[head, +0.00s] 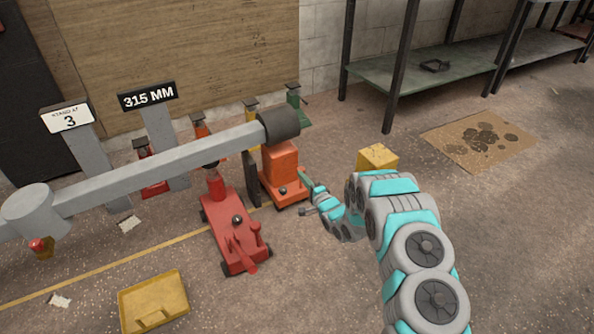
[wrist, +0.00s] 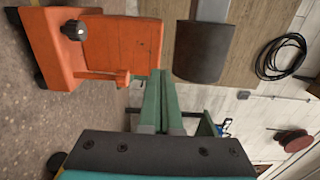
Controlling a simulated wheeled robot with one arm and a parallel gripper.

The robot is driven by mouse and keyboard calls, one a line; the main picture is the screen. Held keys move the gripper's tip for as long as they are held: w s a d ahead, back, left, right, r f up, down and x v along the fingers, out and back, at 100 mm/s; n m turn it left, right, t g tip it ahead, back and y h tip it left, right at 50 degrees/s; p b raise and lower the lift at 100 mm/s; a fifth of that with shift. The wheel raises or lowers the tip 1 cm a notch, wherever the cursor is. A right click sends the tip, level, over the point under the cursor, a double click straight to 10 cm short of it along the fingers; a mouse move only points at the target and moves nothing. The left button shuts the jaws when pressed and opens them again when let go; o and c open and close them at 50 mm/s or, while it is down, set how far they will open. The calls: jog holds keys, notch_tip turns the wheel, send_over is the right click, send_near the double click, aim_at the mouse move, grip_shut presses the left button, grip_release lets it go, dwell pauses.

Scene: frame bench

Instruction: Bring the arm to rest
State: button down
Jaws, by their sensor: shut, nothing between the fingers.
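My gripper (head: 304,176) is low beside the orange stand (head: 283,172), at the end of my grey and teal arm. In the wrist view its two green fingers (wrist: 160,78) are together and empty. The fingertips appear close to a small orange handle on the stand (wrist: 122,45); whether they touch it I cannot tell. The orange stand is under the dark end cap (head: 279,123) of a long grey beam (head: 150,175). In the wrist view a narrow gap shows between the stand's top and the cap (wrist: 200,55).
A red jack (head: 236,225) stands under the beam, left of the orange stand. A yellow box (head: 376,157) is behind my arm. A yellow tray (head: 153,300) lies at the front left. Signs (head: 148,95) stand behind the beam. The floor at right is open, with stained cardboard (head: 465,158).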

jog(key=d+r+n+g+h+p, duration=0.25)
jog(key=d+r+h, duration=0.35)
jog(key=d+r, duration=0.5)
jog(key=s+d+r+n+g+h, duration=0.2)
jog(key=s+d+r+g+h, duration=0.2)
jog(key=s+d+r, duration=0.7)
jog(key=s+r+n+g+p, duration=0.1)
jog(key=s+r+n+g, duration=0.1)
jog(key=s, duration=1.4)
jog(key=s+a+r+n+g+p, duration=0.1)
jog(key=s+r+g, duration=0.4)
jog(key=s, duration=1.2)
jog(key=s+r+n+g+p, duration=0.1)
jog(key=s+r+n+g, duration=0.2)
jog(key=s, duration=1.4)
jog(key=shift+a+r+n, duration=0.3)
jog(key=shift+r+n, duration=0.05)
jog(key=shift+r, duration=0.05)
jog(key=c, duration=1.6)
grip_release()
